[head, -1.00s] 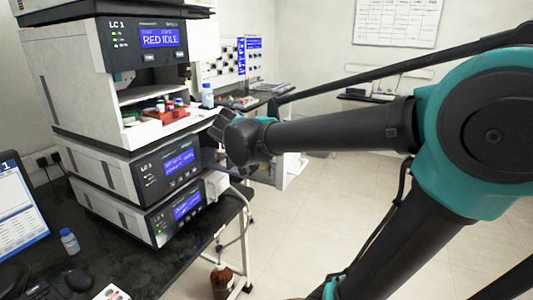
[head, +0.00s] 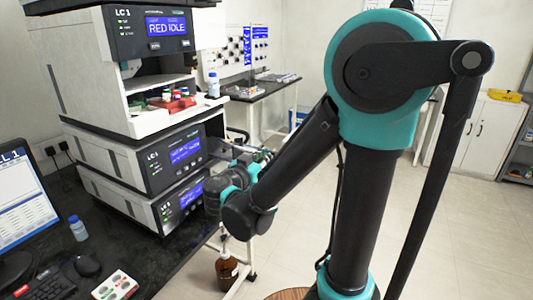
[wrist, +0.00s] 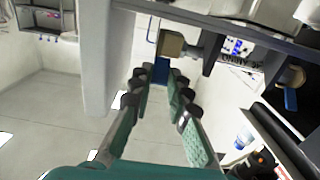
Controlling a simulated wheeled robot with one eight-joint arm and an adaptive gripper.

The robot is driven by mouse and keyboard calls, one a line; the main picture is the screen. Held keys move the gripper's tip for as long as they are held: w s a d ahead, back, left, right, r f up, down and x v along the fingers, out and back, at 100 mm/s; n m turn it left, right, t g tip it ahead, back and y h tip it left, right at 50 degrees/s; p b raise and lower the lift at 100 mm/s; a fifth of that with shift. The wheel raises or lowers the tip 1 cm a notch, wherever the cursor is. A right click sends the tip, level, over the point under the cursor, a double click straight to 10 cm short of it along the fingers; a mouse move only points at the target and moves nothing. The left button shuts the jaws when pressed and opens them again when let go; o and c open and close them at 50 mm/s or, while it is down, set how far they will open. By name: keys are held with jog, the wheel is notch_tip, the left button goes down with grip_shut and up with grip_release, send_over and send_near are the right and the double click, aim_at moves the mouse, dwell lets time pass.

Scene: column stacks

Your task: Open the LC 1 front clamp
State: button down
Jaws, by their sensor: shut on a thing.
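The LC 1 stack (head: 90,110) stands at the left in the head view, its top display reading RED IDLE. In the wrist view my gripper (wrist: 160,77) reaches in from below. Its two fingers are shut on a small blue lever (wrist: 160,68), just under a tan clamp block (wrist: 172,43). A second blue lever (wrist: 290,99) with a tan knob hangs farther right, apart from the fingers. I cannot tell for sure which of the two is the front clamp. In the head view my arm's wrist hides the clamps and fingertips.
A brown bottle (head: 227,272) stands low beside the bench. A small bottle (head: 78,228), mouse (head: 87,265) and monitor (head: 25,205) are on the dark bench. Vials sit in the open bay of the stack. The floor to the right is clear.

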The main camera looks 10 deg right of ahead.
jog(key=shift+f, duration=0.15)
dwell(0.4)
jog(key=c, duration=1.4)
grip_release()
jog(key=shift+c, duration=0.2)
jog(key=shift+s+a, duration=0.1)
jog(key=v, duration=1.1)
jog(key=shift+s+a+f, duration=0.15)
jog(key=shift+s+a, duration=0.1)
jog(key=shift+s, duration=0.1)
jog(key=shift+d+f, duration=0.1)
